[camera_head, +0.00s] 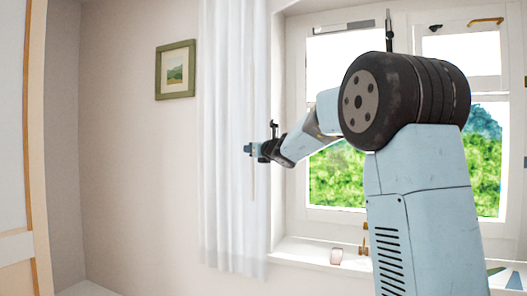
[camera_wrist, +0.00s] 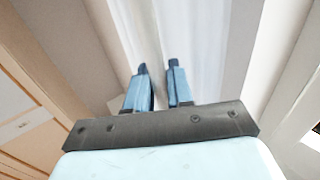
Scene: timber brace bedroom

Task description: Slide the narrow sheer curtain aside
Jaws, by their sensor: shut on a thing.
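The narrow sheer curtain (camera_head: 228,190) hangs as a white, softly pleated panel at the left side of the window. In the head view my gripper (camera_head: 252,149) is at the curtain's right part, about mid-height, against a thin pale vertical strip. In the wrist view the curtain (camera_wrist: 205,35) runs up between and beyond the two blue fingers of my gripper (camera_wrist: 158,82). The gripper is shut on the curtain, though the exact bit of cloth between the fingers is hard to make out.
The window (camera_head: 340,180) with white frames lies right of the curtain, partly behind my arm. A green-framed picture (camera_head: 175,70) hangs on bare wall to the left. A cabinet edge (camera_head: 35,150) is at far left.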

